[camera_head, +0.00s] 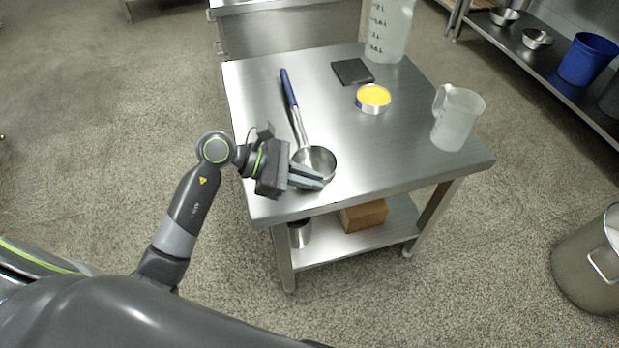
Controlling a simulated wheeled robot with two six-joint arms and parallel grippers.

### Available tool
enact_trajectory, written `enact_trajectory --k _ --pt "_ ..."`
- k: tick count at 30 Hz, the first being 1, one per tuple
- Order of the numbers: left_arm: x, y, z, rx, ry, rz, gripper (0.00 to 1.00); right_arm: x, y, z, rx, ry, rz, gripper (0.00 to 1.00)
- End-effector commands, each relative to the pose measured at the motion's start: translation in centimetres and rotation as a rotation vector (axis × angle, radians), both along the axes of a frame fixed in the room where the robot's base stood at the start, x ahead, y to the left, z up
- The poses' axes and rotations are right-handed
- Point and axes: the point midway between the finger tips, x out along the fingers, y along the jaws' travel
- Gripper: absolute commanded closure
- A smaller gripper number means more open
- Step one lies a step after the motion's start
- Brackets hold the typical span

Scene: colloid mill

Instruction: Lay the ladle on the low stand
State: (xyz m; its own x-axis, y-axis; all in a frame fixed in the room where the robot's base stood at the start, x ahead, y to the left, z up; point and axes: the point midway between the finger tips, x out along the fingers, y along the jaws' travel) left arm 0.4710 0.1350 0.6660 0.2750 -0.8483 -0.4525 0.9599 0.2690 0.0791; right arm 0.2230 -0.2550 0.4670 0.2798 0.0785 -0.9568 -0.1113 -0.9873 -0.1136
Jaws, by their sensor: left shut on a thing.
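The ladle has a steel bowl (319,158) and a long shaft with a blue handle (288,88) pointing to the back of the steel table. My left gripper (322,179) is at the near side of the bowl and is shut on the ladle by its rim. The fingers hide part of the near rim. I cannot tell whether the ladle touches the tabletop. A flat black square piece (352,72), perhaps the low stand, lies near the back of the table with nothing on it. My right gripper is not in view.
The steel table (400,165) also holds a round tin with yellow contents (373,98), a translucent jug (458,118) at right and a taller measuring jug (389,30) at back. A brown box (364,216) sits on the lower shelf. The table's front middle is clear.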

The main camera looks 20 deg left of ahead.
Motion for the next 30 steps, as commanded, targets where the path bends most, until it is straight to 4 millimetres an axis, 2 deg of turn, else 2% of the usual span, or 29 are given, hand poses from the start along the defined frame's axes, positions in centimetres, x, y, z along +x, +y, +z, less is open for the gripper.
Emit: enact_trajectory --k 4,5,10,20,25,30 --pt "0.0 0.0 0.1 0.000 0.001 0.000 1.00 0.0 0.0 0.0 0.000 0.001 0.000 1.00" --pt "0.0 0.0 0.0 -0.001 0.004 0.001 0.87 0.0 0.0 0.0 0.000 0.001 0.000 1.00" --pt "0.0 0.0 0.0 -0.001 0.003 0.000 0.66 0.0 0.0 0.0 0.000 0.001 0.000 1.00" --pt "-0.1 0.2 0.1 0.000 0.002 0.000 0.66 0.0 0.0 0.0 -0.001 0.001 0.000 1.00" --pt "-0.5 1.5 0.8 0.005 0.000 0.000 0.66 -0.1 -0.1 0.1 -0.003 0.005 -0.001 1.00" --pt "-1.2 3.7 1.9 0.006 0.003 0.001 0.66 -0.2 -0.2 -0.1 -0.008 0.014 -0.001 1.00"
